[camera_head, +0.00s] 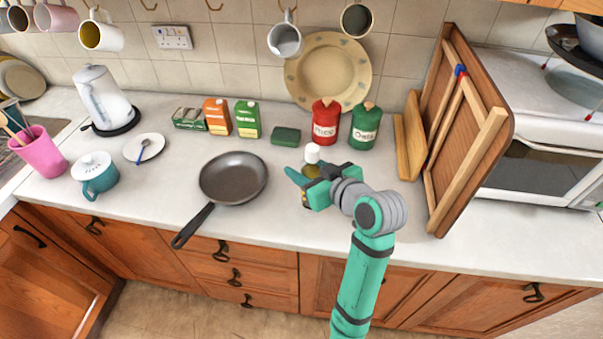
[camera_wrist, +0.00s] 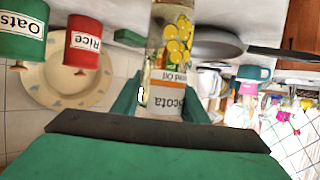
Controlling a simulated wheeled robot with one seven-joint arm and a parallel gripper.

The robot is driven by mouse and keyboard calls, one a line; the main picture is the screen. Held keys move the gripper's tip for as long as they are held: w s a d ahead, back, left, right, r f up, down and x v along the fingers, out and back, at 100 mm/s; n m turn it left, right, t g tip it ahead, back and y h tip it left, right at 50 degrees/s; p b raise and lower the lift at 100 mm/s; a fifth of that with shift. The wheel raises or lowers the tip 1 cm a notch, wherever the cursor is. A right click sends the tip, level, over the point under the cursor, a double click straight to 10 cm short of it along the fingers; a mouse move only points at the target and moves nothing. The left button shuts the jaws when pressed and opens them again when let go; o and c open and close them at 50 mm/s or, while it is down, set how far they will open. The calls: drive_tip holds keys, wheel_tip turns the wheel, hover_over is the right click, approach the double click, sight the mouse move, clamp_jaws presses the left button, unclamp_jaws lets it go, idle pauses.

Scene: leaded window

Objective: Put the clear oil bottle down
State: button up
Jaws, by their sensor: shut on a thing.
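The clear oil bottle (camera_head: 312,155) has a white cap and yellowish oil, and stands roughly upright at my gripper over the white worktop (camera_head: 262,222). In the wrist view the bottle (camera_wrist: 168,60) appears upside down, with a lemon picture and a label, between the two green fingers. My gripper (camera_head: 305,177) is shut on it; in the wrist view the gripper (camera_wrist: 166,95) has a finger on each side of the bottle.
A black frying pan (camera_head: 233,178) lies left of the bottle. Behind are a green box (camera_head: 286,136), a red rice tin (camera_head: 326,122) and a green oats tin (camera_head: 365,127). The front worktop is clear between pan and arm.

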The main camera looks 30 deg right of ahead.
drive_tip(key=f, duration=0.4)
drive_tip(key=shift+w+f, duration=0.15)
drive_tip(key=shift+w, duration=0.15)
drive_tip(key=o, duration=1.2)
drive_tip(key=shift+d, duration=0.1)
drive_tip(key=shift+o, duration=0.2)
drive_tip(key=shift+s, duration=0.1)
drive_tip(key=v, duration=1.2)
drive_tip(key=shift+d, duration=0.1)
